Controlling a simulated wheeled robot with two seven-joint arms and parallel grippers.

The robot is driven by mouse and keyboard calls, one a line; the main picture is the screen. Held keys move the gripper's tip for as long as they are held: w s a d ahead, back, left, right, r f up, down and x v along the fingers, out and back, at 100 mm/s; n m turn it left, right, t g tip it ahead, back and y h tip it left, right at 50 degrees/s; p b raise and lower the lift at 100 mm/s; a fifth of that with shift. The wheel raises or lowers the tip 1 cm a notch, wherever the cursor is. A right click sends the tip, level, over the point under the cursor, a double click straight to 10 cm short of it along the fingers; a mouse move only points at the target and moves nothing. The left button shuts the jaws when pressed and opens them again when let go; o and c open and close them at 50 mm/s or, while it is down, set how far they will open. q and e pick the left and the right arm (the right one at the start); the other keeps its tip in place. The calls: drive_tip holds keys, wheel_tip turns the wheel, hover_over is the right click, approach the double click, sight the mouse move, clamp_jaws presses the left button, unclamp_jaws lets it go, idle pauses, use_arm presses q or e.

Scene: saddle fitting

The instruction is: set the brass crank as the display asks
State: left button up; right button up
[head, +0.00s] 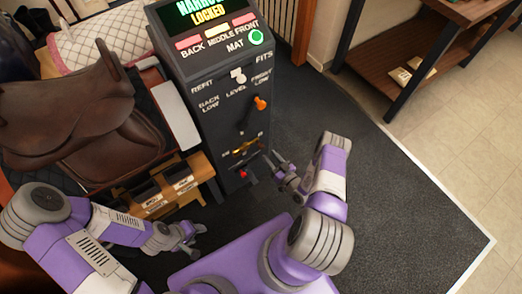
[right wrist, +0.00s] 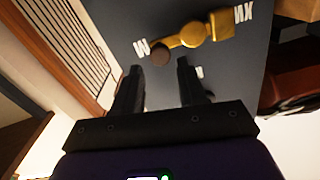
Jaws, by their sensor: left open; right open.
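The brass crank (head: 245,147) is on the front of the dark cabinet, below the orange-knobbed lever. In the right wrist view the brass crank (right wrist: 196,34) shows its arm and a dark round knob (right wrist: 160,55), with white lettering beside it. My right gripper (head: 277,167) is open and empty, close to the cabinet front, just right of and below the crank. Its fingers (right wrist: 158,75) point at the panel, apart from the knob. My left gripper (head: 197,238) is open and empty, low at left.
The orange-knobbed lever (head: 260,103), a white knob (head: 238,76) and a red button (head: 243,174) are on the cabinet. A green lamp (head: 256,37) is lit. A brown saddle (head: 85,110) stands left, above a wooden box (head: 170,187). The dark mat (head: 370,190) at right is clear.

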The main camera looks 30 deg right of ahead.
sight(262, 148)
drive_tip(key=w, duration=0.2)
drive_tip(key=w+b, duration=0.1)
drive_tip(key=w, duration=0.2)
drive_tip(key=w+a+b, duration=0.1)
drive_tip(key=w, duration=0.1)
drive_tip(key=shift+w, duration=0.15)
drive_tip(key=shift+c, duration=0.5)
clamp_jaws()
